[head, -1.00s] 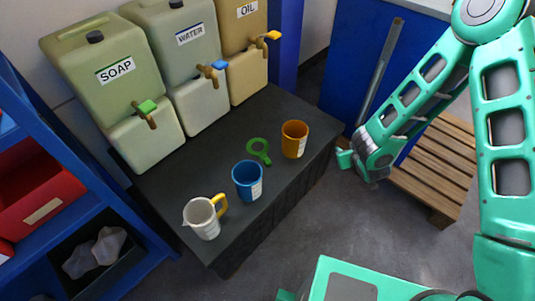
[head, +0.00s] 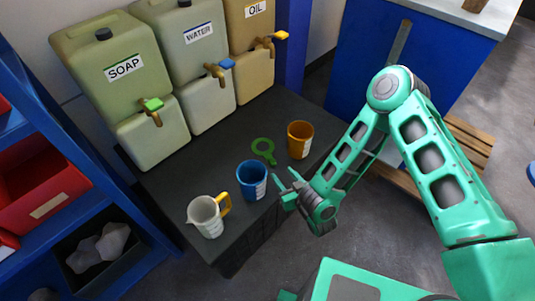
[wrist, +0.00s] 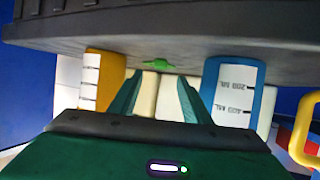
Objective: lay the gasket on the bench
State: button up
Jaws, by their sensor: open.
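The green gasket (head: 271,159), a flat ring with a tab, lies on the dark bench (head: 222,160) between the blue cup (head: 251,187) and the orange cup (head: 301,147). My gripper (head: 283,176) is open and empty at the bench's front edge, just in front of the gasket and apart from it. In the wrist view, which is upside down, the gripper (wrist: 157,97) points between the two cups. The gasket (wrist: 159,66) shows there edge-on as a thin green strip.
A white jug (head: 206,218) with a yellow handle stands at the bench's near-left end. Soap (head: 150,135), water (head: 205,105) and oil (head: 255,70) containers with taps line the back. Blue shelving (head: 60,130) is at the left. A wooden pallet (head: 468,145) lies at the right.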

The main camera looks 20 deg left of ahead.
aim_at(273, 161)
jog(key=shift+x, duration=1.65)
jog(key=shift+w+a+f, duration=0.2)
jog(key=shift+w+a, duration=1.1)
jog(key=shift+a, duration=0.1)
jog(key=shift+x, duration=0.95)
jog(key=shift+f, duration=0.1)
grip_shut()
